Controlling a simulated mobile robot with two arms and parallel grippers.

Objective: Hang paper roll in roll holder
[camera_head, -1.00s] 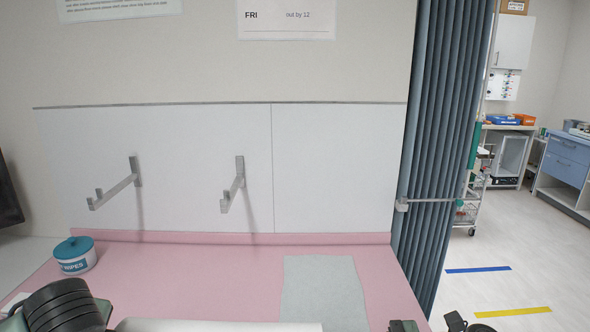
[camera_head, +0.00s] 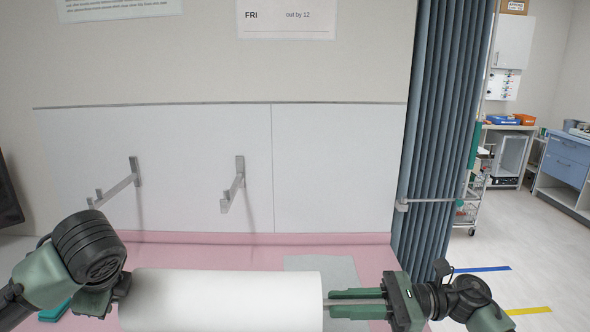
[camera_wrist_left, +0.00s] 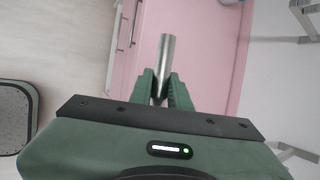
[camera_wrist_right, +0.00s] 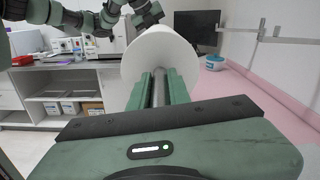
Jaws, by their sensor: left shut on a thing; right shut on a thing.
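The white paper roll (camera_head: 225,300) is held level above the pink counter, at the bottom of the head view. A metal rod (camera_wrist_right: 158,88) comes out of its end in the right wrist view. My right gripper (camera_head: 332,303) is shut on the rod at the roll's right end. My left gripper (camera_wrist_left: 162,75) is shut on a metal rod end (camera_wrist_left: 165,52); in the head view its fingers are mostly hidden beside the roll. The roll holder is two wall brackets, left (camera_head: 118,190) and right (camera_head: 234,190), with upturned tips. The roll is apart from them, nearer and lower.
The pink counter (camera_head: 265,255) carries a pale sheet (camera_head: 320,263). A teal-lidded wipes tub (camera_wrist_right: 215,62) stands on the counter. A blue-grey curtain (camera_head: 440,130) hangs to the right. The space between roll and brackets looks clear.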

